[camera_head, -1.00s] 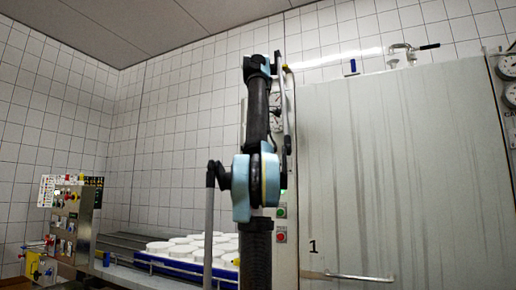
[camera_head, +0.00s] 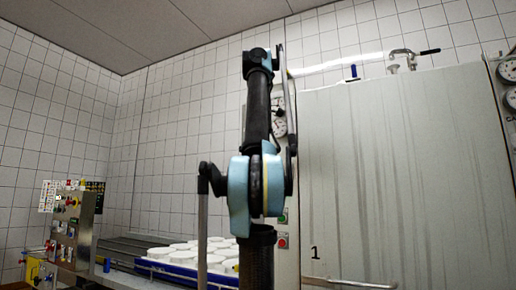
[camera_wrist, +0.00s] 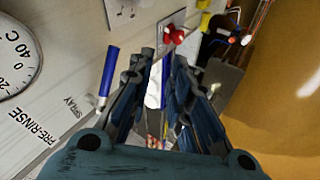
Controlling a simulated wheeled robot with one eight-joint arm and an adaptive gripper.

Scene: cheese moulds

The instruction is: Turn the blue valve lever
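The blue lever (camera_wrist: 108,72) shows in the wrist view as a straight blue handle on a pale panel, next to the words PRE-RINSE SPRAY. It lies just left of my gripper (camera_wrist: 161,58), apart from the left finger in the picture. My gripper's two dark blue fingers are spread, with a gap between them and nothing visibly held. In the head view my arm stands upright in the middle, and my gripper cannot be made out there. A small blue upright piece (camera_head: 354,71) shows above the large pale door; I cannot tell whether it is the same lever.
A round temperature dial (camera_wrist: 14,57) sits left of the lever, and a red knob (camera_wrist: 174,34) lies beyond my fingertips. In the head view, white moulds (camera_head: 188,254) stand on a blue-edged conveyor, left of the pale door (camera_head: 400,185). A control box (camera_head: 75,222) stands far left.

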